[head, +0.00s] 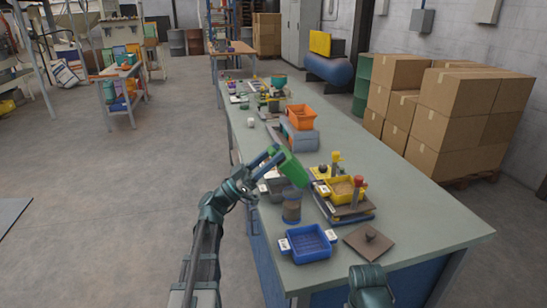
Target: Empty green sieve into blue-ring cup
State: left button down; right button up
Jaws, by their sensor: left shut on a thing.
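My left gripper (265,160) is shut on the green sieve (291,168), holding it above the table, steeply tilted with its underside toward me. The inside of the sieve is hidden, so I cannot tell whether it holds anything. A brownish cup (291,210) with a bluish band stands upright on the table just below the sieve; its opening is hard to make out. Only a link of my right arm shows at the bottom edge; its gripper is out of view.
A yellow sieve (345,187) with brown material sits on a stand right of the cup. An orange bin (300,117) stands farther back. The right side is clear.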

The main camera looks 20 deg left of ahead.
pick_arm(q)
jog(key=shift+r, duration=0.1)
dwell(0.4)
notch_tip(320, 180, up, 3)
jog(key=g+y+p, duration=0.3)
jog(key=y+p, duration=0.1)
jog(key=p, duration=0.8)
jog(key=shift+r+p, duration=0.15)
jog(key=shift+p, duration=0.2)
jog(key=shift+y, duration=0.3)
jog(key=shift+f, duration=0.25)
